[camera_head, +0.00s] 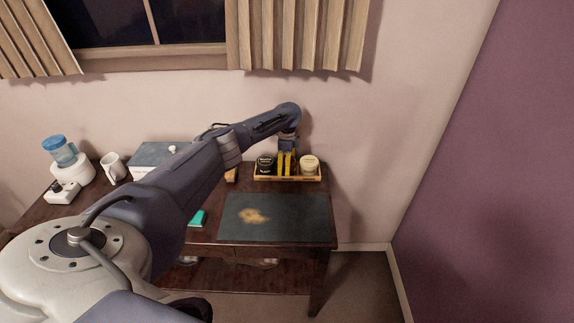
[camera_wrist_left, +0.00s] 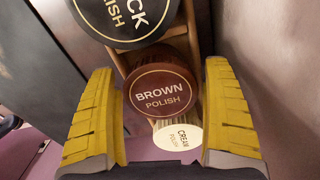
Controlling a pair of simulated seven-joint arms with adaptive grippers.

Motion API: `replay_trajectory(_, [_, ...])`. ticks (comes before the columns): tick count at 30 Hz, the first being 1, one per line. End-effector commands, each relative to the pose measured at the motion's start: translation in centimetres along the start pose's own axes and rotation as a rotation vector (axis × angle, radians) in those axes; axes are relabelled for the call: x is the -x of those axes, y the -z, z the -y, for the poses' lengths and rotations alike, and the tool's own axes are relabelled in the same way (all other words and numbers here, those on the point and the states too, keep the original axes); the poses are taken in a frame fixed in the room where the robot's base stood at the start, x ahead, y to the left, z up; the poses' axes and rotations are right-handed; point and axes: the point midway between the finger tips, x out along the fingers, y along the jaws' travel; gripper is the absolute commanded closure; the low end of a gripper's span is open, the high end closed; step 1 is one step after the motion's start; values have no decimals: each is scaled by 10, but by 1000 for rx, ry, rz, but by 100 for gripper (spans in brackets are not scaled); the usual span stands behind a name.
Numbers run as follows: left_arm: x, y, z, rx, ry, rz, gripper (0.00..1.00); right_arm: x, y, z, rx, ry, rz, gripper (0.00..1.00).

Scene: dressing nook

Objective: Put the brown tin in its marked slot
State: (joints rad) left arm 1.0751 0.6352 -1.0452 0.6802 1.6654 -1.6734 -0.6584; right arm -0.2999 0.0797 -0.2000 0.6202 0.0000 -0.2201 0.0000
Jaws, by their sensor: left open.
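The brown tin (camera_wrist_left: 160,92), with a lid reading "BROWN POLISH", lies between the two fingers of my left gripper (camera_wrist_left: 164,118) in the left wrist view. A narrow gap shows on each side, so the open fingers do not appear to press on it. A black polish tin (camera_wrist_left: 122,18) and a cream polish tin (camera_wrist_left: 178,138) are on either side. In the head view my left gripper (camera_head: 287,163) reaches down into the wooden tray (camera_head: 288,178), between the black tin (camera_head: 265,162) and the cream tin (camera_head: 309,163). It hides the brown tin there. The slot marking is hidden.
A dark mat (camera_head: 295,222) with a tan smear lies in front of the tray. A teal item (camera_head: 197,218) and a small wooden piece (camera_head: 231,174) are near my arm. A lidded box (camera_head: 152,153), a white mug (camera_head: 113,168) and a blue-topped dispenser (camera_head: 68,160) stand left.

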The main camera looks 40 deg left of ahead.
Motion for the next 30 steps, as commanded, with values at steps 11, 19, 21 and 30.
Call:
replay_trajectory(11, [18, 0, 0, 0, 1, -3, 16, 0, 0, 0, 0, 0, 0, 56])
replay_trajectory(19, [66, 0, 1, -1, 3, -2, 16, 0, 0, 0, 0, 0, 0, 56])
replay_trajectory(21, [78, 0, 0, -1, 2, -1, 16, 0, 0, 0, 0, 0, 0, 56])
replay_trajectory(30, [114, 0, 0, -1, 0, 0, 16, 0, 0, 0, 0, 0, 0, 56])
